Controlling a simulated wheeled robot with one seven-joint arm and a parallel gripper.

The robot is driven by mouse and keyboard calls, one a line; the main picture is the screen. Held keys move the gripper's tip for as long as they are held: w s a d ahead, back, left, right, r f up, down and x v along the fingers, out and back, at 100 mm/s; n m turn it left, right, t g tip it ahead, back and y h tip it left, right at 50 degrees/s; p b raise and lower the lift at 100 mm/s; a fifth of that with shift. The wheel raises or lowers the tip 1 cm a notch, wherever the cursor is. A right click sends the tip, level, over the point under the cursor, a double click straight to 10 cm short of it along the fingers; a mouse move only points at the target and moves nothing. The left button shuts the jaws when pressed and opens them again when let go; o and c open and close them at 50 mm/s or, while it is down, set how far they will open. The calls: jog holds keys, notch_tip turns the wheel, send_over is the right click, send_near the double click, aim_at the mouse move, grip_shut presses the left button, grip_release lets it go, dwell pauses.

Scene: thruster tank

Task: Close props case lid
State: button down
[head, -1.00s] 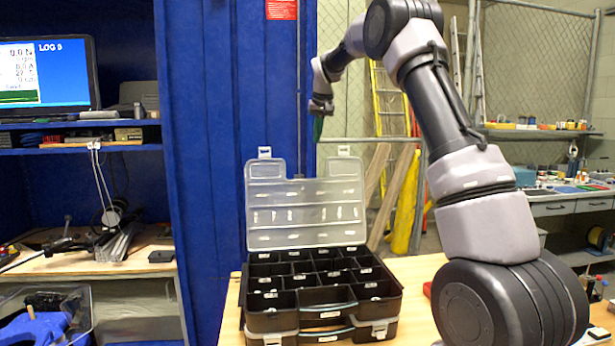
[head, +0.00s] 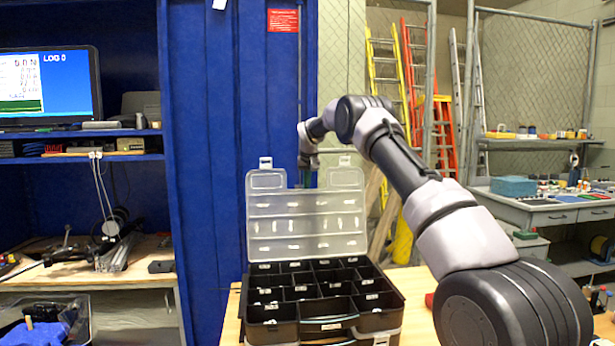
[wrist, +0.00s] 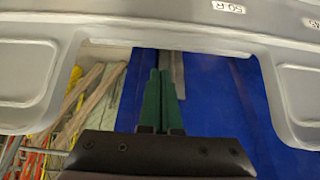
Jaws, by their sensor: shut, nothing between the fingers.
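The props case (head: 325,328) is a black compartment box on the wooden table. Its clear lid (head: 307,228) stands open, upright at the back edge of the case. My gripper (head: 306,183) is behind the top of the lid, near the notch between its two raised latch corners, and is partly hidden by the lid. In the wrist view my green fingers (wrist: 162,98) are together and empty, pointing into the gap between the grey lid corners (wrist: 30,75). I cannot tell whether they touch the lid.
A blue metal wall (head: 215,200) stands close behind the case on the left. A monitor (head: 48,85) sits on a shelf at the left. The bare table (head: 418,290) shows right of the case, beside my arm. Ladders (head: 383,75) lean behind the fence.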

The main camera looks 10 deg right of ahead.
jog(key=shift+s+r, duration=0.2)
jog(key=shift+s, duration=0.75)
jog(key=shift+s+r, duration=0.15)
jog(key=shift+s, duration=0.8)
